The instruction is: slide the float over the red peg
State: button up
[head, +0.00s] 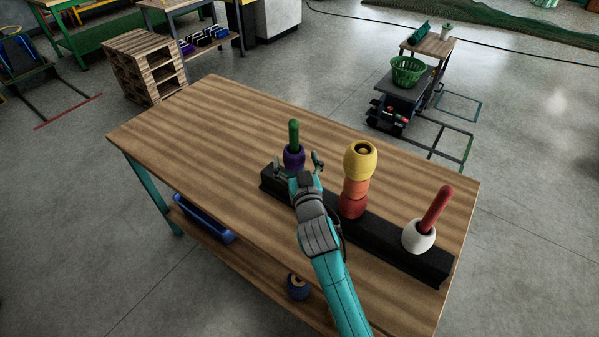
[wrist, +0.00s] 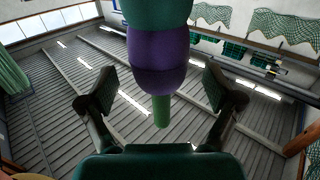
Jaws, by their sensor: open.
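The red peg (head: 436,207) stands at the right end of a black rack (head: 385,248), with a white float (head: 419,236) around its base. At the rack's left end, a purple float (head: 294,158) is around a green peg (head: 294,132). In the wrist view, which looks inverted, the purple float (wrist: 158,62) shows with a teal float (wrist: 158,12) against it and the green peg (wrist: 161,110) sticking out. My gripper (head: 298,168) is open, its fingers (wrist: 158,88) apart on either side of the purple float and peg. The teal float is hidden in the head view.
Yellow (head: 360,166), orange (head: 355,188) and red (head: 351,206) floats are stacked at mid-rack, close right of my arm. The wooden table (head: 220,125) is clear behind and left of the rack.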

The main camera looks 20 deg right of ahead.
jog(key=shift+w+d, duration=0.2)
jog(key=shift+w, duration=1.05)
jog(key=c, duration=1.3)
jog(key=shift+r, duration=8.75)
jog(key=shift+c, duration=0.2)
